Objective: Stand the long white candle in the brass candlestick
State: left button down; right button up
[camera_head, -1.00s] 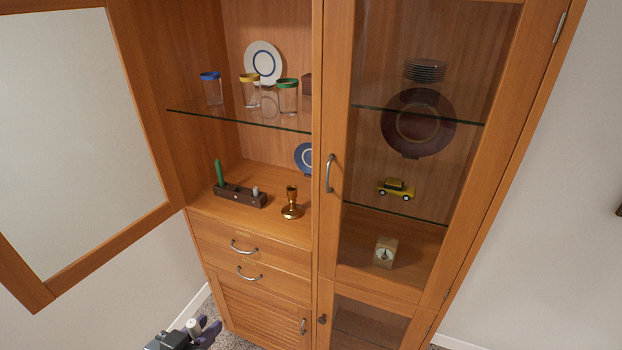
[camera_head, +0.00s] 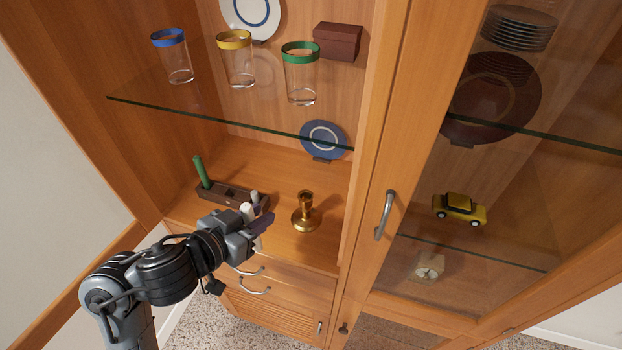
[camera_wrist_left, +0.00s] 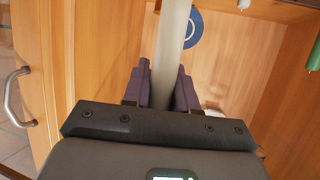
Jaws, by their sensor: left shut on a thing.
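The brass candlestick (camera_head: 305,214) stands upright on the cabinet's wooden lower deck, and nothing shows in its socket. My left gripper (camera_head: 261,225) is shut on the long white candle (camera_head: 246,210), left of the candlestick and apart from it. I cannot make out the candlestick there. My right gripper is not in view.
A dark wooden block (camera_head: 218,194) holds a green candle (camera_head: 201,171) and a short pale peg (camera_head: 254,197), close behind my gripper. A glass shelf (camera_head: 220,124) with several jars overhangs the deck. A blue plate (camera_head: 323,139) stands behind the candlestick; the cabinet's upright (camera_head: 366,170) is at right.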

pick_arm(q)
jog(key=r+b+x, duration=0.1)
jog(key=b+x, duration=0.1)
jog(key=x, duration=0.4)
jog(key=r+b+x, duration=0.1)
jog(key=b+x, duration=0.2)
jog(key=x, duration=0.3)
jog(key=w+r+b+x, duration=0.1)
jog(key=b+x, duration=0.1)
jog(key=x, duration=0.4)
jog(key=shift+w+d+b, duration=0.15)
jog(key=shift+d+b, duration=0.15)
jog(key=shift+d, duration=0.15)
jog(key=shift+r, duration=0.2)
jog(key=shift+f, duration=0.2)
jog(key=c, duration=0.9)
grip_release()
